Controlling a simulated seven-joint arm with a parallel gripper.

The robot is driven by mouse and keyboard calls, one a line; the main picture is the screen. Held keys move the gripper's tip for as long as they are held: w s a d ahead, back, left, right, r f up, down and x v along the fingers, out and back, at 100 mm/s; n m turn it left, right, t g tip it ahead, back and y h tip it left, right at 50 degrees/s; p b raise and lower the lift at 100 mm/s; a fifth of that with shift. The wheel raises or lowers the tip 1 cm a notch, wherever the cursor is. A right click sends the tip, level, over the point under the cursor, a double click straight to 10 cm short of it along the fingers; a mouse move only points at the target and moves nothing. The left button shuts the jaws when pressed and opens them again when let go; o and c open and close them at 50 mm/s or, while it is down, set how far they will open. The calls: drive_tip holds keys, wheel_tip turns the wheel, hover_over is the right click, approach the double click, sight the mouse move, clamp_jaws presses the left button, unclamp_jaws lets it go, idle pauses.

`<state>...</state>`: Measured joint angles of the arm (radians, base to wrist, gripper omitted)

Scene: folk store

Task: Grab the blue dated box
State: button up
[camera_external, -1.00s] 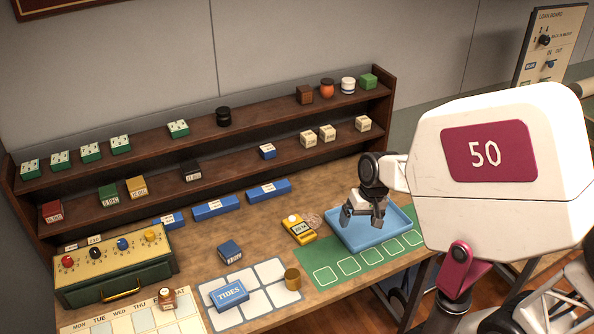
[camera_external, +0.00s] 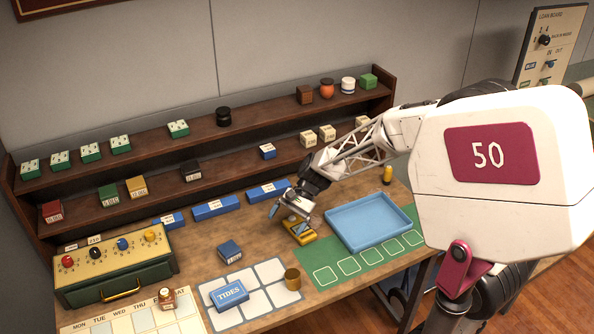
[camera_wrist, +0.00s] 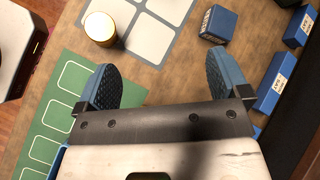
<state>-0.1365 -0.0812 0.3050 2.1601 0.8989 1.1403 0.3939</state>
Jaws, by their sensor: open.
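The blue dated box (camera_external: 230,252) is a small dark blue block with a white label on its front face. It stands on the brown table, just behind the pale grid mat. In the wrist view it shows near the top right (camera_wrist: 218,25), beyond my right-hand finger. My gripper (camera_external: 289,216) is above the table, to the right of the box and over the yellow device (camera_external: 302,238). In the wrist view its two blue pads are wide apart with nothing between them (camera_wrist: 161,78). The label's writing is too small to read.
Long blue labelled boxes (camera_external: 216,207) lie behind the box, along the shelf. A blue tray (camera_external: 368,222) is at right. Bare table surrounds the box.

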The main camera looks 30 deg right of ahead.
sight(231, 247)
drive_tip(key=w+a+f+m+y, duration=0.1)
drive_tip(key=w+a+f+m, duration=0.1)
drive_tip(key=w+a+f, duration=0.1)
drive_tip(key=w+a+f+m+y, duration=0.2)
drive_tip(key=w+a+f, duration=0.1)
drive_tip(key=w+f, duration=0.1)
drive_tip(key=w+a+f+m+y, duration=0.1)
drive_tip(key=w+a+f+m, duration=0.1)
drive_tip(key=w+a+f, duration=0.1)
drive_tip(key=shift+w+a+f+y, duration=0.2)
drive_tip(key=shift+a+f+y, duration=0.1)
drive_tip(key=shift+a+f, duration=0.25)
drive_tip(key=shift+x, duration=1.25)
drive_tip(key=shift+a, duration=0.1)
drive_tip(key=shift+x, duration=2.55)
drive_tip(key=shift+r, duration=0.1)
drive_tip(key=c, duration=1)
